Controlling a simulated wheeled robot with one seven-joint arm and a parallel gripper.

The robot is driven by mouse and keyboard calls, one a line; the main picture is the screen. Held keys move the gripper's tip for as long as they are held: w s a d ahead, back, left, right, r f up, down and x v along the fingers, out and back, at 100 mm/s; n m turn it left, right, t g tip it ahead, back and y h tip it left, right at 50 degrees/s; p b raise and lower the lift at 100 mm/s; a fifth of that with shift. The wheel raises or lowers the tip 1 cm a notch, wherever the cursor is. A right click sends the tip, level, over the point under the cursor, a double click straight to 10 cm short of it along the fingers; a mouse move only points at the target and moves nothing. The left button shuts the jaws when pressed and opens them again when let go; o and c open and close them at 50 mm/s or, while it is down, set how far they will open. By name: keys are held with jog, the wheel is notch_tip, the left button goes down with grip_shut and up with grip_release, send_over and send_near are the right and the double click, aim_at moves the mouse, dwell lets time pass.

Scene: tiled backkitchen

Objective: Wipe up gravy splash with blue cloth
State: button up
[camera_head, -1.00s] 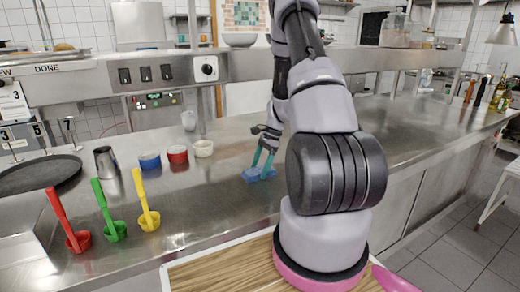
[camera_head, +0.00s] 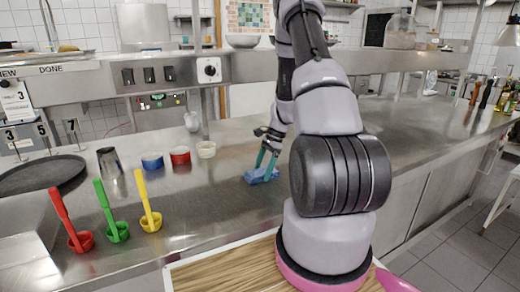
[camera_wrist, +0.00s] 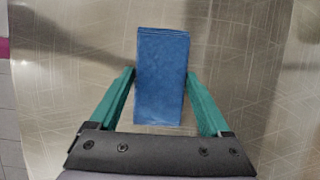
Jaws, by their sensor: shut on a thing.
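The blue cloth (camera_wrist: 162,75) is a folded rectangular block between the two teal fingers in the wrist view. It also shows in the head view (camera_head: 256,178), low at the steel counter, right of the small bowls. My gripper (camera_head: 266,163) is shut on it and points down; in the wrist view its fingertips (camera_wrist: 161,75) press on the cloth's two long sides. I cannot tell whether the cloth touches the counter. I can make out no gravy splash in either view; part of the counter is hidden behind my arm.
Blue, red and white bowls (camera_head: 180,155) and a metal cup (camera_head: 108,161) stand on the counter (camera_head: 225,205). Red, green and yellow ladles (camera_head: 117,229) stand nearer, at the left. A dark round tray (camera_head: 40,175) lies far left. Bottles (camera_head: 500,97) stand at the far right end.

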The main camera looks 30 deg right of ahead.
jog(key=shift+w+r, duration=0.15)
jog(key=shift+w, duration=0.15)
jog(key=r, duration=0.2)
jog(key=shift+s+r, duration=0.2)
jog(key=shift+r, duration=0.1)
jog(key=shift+w+r, duration=0.1)
jog(key=shift+r, duration=2.45)
jog(key=shift+a, duration=0.1)
